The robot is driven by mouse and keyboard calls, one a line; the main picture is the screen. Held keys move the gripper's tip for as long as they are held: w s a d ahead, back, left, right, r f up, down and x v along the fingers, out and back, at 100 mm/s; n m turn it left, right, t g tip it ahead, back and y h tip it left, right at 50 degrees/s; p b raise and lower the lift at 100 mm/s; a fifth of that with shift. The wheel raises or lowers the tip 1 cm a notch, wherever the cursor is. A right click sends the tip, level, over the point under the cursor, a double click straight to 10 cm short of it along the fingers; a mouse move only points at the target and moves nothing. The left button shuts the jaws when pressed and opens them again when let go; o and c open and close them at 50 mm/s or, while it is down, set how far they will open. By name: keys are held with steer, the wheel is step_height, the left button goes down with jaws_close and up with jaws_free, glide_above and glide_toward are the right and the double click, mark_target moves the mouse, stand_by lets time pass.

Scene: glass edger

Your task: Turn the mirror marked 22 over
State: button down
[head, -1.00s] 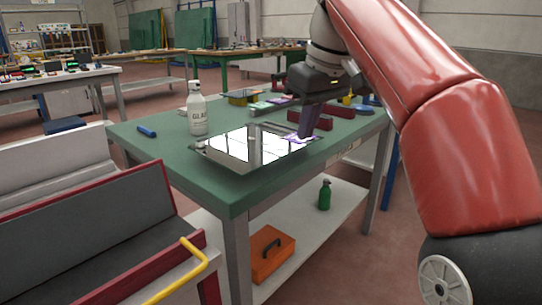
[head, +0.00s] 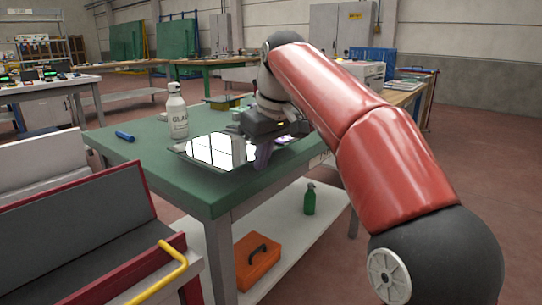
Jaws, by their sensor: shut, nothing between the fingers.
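A flat rectangular mirror (head: 212,149) lies reflective face up on the green-topped table (head: 190,187), near its front edge. I cannot read any number on it. My gripper (head: 262,160) is shut and empty, pointing down at the mirror's right end. Its fingers cover part of that end, and I cannot tell whether they touch it. A purple patch (head: 284,139) shows at the right end, just beyond the fingers.
An orange toolbox (head: 257,260) and a green bottle (head: 310,198) are on the lower shelf. A grey rack with a yellow handle (head: 165,268) stands at front left.

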mark_target(248, 155)
steer(key=shift+w+a, duration=0.1)
stand_by(0.3)
steer(key=p, duration=0.1)
steer(key=w+a+p, duration=0.2)
steer(key=p, duration=0.1)
steer(key=shift+w+a+r, duration=0.2)
steer(key=shift+w+r, duration=0.05)
steer(key=shift+w+a+f, duration=0.1)
steer(key=shift+a+f, duration=0.05)
steer(key=shift+f, duration=0.1)
